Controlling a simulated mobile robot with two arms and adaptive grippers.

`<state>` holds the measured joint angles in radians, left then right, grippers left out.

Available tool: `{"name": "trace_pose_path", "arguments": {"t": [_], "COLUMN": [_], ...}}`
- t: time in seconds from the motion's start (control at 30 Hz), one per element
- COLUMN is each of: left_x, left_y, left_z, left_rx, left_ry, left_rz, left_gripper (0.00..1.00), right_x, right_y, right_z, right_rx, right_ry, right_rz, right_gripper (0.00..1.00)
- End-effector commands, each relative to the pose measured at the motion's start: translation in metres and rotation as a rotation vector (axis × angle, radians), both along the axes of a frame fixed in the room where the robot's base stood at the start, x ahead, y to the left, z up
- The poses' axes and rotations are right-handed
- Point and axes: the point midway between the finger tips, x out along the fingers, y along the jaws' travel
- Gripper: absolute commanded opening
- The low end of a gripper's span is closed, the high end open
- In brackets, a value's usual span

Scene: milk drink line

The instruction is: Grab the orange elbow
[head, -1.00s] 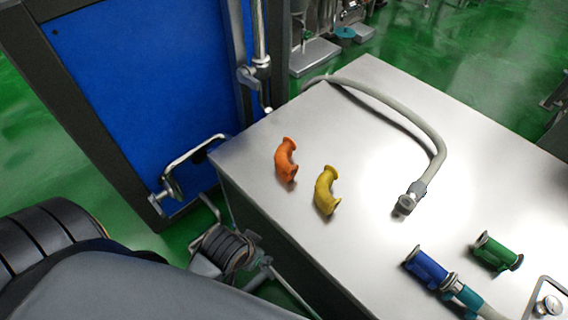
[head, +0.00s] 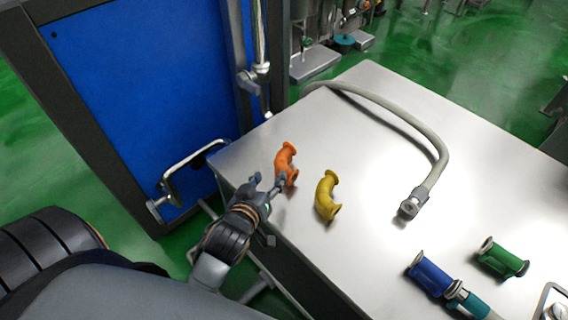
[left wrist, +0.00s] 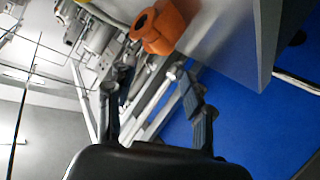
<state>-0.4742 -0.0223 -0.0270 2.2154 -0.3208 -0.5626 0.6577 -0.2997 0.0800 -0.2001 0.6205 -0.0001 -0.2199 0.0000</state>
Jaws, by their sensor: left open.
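The orange elbow (head: 286,160) lies on the steel table near its left edge. A yellow elbow (head: 327,197) lies just to its right and nearer. My left gripper (head: 268,184) is open and empty at the table's left edge, close to the near end of the orange elbow; one finger overlaps that end in the picture. I cannot tell whether they touch. In the left wrist view, the orange elbow (left wrist: 162,27) shows beyond the open fingers (left wrist: 150,72), not between them. My right gripper is not in view.
The steel table (head: 375,255) also holds a grey hose (head: 410,120), a blue fitting (head: 429,274) with a teal piece, and a green fitting (head: 502,259). A blue panel (head: 140,90) with a metal handle stands left of the table.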

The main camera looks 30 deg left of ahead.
Motion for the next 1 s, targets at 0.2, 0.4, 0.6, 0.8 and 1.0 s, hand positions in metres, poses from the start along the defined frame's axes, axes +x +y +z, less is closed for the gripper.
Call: {"name": "trace_pose_path", "arguments": {"t": [0.2, 0.4, 0.6, 0.8, 1.0], "left_x": [0.034, 0.046, 0.073, 0.088, 0.087], "left_y": [0.005, 0.007, 0.010, 0.012, 0.012], "left_z": [-0.013, -0.018, -0.029, -0.036, -0.036], "left_rx": [0.002, 0.000, 0.003, 0.000, 0.000], "left_ry": [0.000, 0.001, 0.002, 0.002, 0.002], "left_rz": [-0.001, 0.001, -0.001, -0.001, 0.000], "left_gripper": [0.52, 0.52, 0.52, 0.52, 0.52], "right_x": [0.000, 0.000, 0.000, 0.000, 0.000], "right_y": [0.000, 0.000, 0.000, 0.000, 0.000], "right_z": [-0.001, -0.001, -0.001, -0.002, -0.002], "right_rx": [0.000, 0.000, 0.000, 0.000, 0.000], "right_ry": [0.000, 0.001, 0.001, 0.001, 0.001], "right_rz": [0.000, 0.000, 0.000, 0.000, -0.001], "right_gripper": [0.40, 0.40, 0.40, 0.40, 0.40]}}
